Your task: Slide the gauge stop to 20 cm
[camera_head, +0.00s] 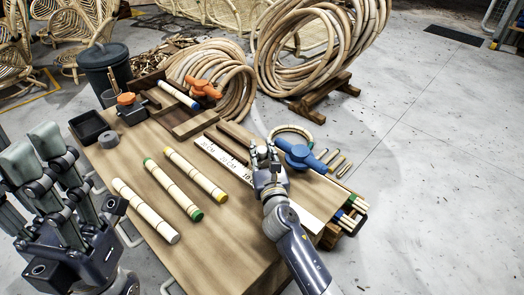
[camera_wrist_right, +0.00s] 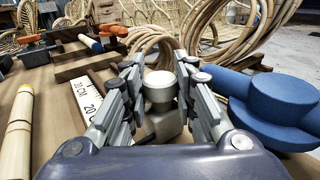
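The length gauge is a white strip (camera_head: 228,163) with black marks for 30, 20 and 10 cm, running across the table's right part. It also shows in the right wrist view (camera_wrist_right: 90,96). A pale, round-topped knob on a grey block, apparently the gauge stop (camera_wrist_right: 160,90), stands between the fingers of my right gripper (camera_head: 263,152). The fingers are on both sides of the knob; whether they press on it I cannot tell. The gripper hides the stop's exact place in the head view, near the 10 cm mark. My left gripper (camera_head: 34,150) is open and empty, left of the table.
A blue clamp-like tool (camera_head: 300,154) lies close right of my right gripper. Banded rattan poles (camera_head: 146,211) lie on the table's left half. An orange-handled tool (camera_head: 205,89) and wooden blocks are at the back. Rattan coils (camera_head: 315,45) stand behind.

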